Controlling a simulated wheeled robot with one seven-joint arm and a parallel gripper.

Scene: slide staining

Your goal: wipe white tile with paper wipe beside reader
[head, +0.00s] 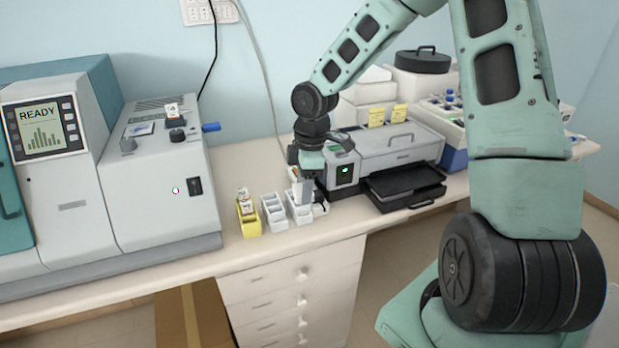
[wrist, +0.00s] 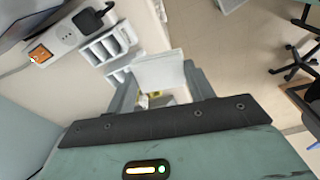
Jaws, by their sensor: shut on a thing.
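My gripper (head: 306,197) points down at the counter, just left of the small grey machine with a green light. In the wrist view its two grey fingers (wrist: 160,92) are shut on a flat white thing (wrist: 160,68). It looks like the paper wipe, but I cannot be certain. In the head view the gripper hides most of it. I cannot clearly make out the white tile in either view. The large grey reader (head: 160,185), with a screen showing READY, stands on the left of the counter.
A yellow rack (head: 248,218) with slides and a white rack (head: 273,213) stand left of my gripper; another white rack (head: 299,214) is right by it. The grey machine (head: 400,147) with a black tray (head: 405,187) is to the right. The wrist view shows a power strip (wrist: 66,38).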

